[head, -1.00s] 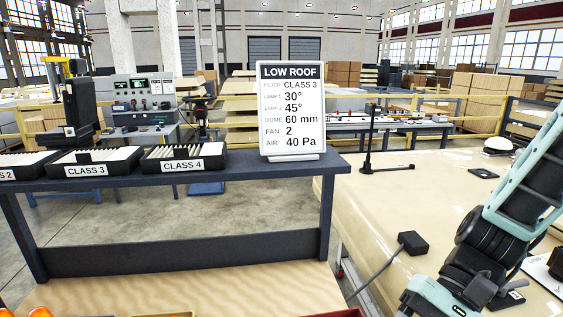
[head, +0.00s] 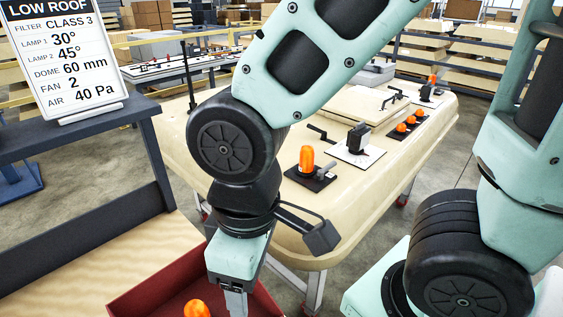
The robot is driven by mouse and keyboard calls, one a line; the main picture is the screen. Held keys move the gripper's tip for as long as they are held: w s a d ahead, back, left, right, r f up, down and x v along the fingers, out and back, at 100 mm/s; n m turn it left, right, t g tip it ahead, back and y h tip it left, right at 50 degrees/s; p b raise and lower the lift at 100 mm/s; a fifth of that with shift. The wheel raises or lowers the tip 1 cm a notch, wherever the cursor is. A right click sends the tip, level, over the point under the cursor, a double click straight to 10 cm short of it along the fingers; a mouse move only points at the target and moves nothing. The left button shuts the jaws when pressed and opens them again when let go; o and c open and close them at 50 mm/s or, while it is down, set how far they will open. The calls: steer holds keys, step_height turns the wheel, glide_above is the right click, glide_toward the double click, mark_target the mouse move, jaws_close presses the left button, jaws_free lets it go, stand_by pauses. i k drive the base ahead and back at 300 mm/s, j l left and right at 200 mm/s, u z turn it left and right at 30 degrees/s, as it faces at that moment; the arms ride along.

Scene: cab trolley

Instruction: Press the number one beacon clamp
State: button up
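An orange beacon (head: 306,160) stands upright on a black base on the cream roof panel (head: 375,190), with a grey clamp lever (head: 325,170) at its right side. Another small orange beacon (head: 432,79) stands near the panel's far end. I cannot read any number on either, so I cannot tell which clamp is number one. My gripper (head: 238,304) points down over a red bin (head: 150,284), left of and nearer than the front beacon. Its fingertips are cut off by the bottom edge, so its opening is hidden.
An orange dome (head: 197,308) lies in the red bin. A black unit on a white plate (head: 358,155) and several low orange lamps (head: 411,120) sit along the panel. A dark bench (head: 80,125) with a sign (head: 66,55) is at left. My arm hides part of the panel.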

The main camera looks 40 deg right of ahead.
mark_target(319, 175)
steer(key=l+z, duration=0.1)
steer(key=l, duration=0.35)
steer(key=i+l+z, duration=0.1)
steer(key=l, duration=0.35)
steer(key=i+l+z, duration=0.1)
steer(key=l, duration=0.35)
steer(key=i, duration=0.2)
